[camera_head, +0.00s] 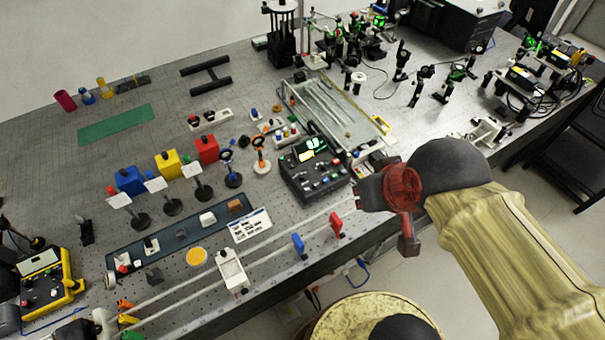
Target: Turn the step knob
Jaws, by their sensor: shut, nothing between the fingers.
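A black control box (313,167) with a lit green display stands near the front edge of the bench, with several small knobs and buttons on its top. A yellow-framed box (45,283) with knobs and a display stands at the far left. I cannot read the labels, so I cannot tell which knob is the step knob. My gripper (361,191) is just right of the black box's lower right corner, apart from the knobs as far as I can see. It is shut and empty; its fingertips are small and dark here.
A rail with a white carriage (232,270), a blue clamp (298,245) and a red clamp (336,225) runs along the front edge. A glass-topped tray (330,107) stands behind the black box. Optics mounts stand at the back right.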

